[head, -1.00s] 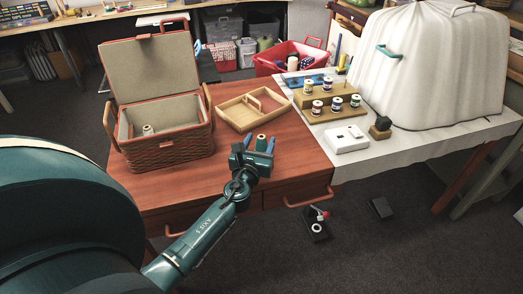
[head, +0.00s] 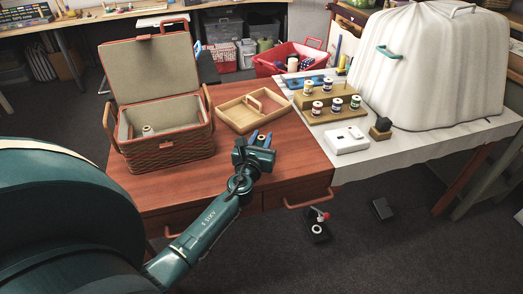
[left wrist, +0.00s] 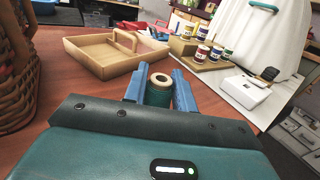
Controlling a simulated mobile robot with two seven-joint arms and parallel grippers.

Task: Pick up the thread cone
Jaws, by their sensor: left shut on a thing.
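The thread cone (left wrist: 156,93) is dark green with a pale tan top that has a hole. In the left wrist view it stands upright between the two blue fingers of my left gripper (left wrist: 158,88). In the head view my left gripper (head: 260,139) is over the front of the red-brown table, shut on the cone, with only the cone's top (head: 261,137) showing between the fingers. I cannot tell whether the cone's base touches the table. My right gripper is not in view.
An open wicker basket (head: 170,153) with a pale spool inside stands at left. A wooden tray (head: 236,127) with a handle lies just behind my gripper. To the right are a spool rack (head: 330,117), a white box (head: 346,140) and a large white cover (head: 433,75).

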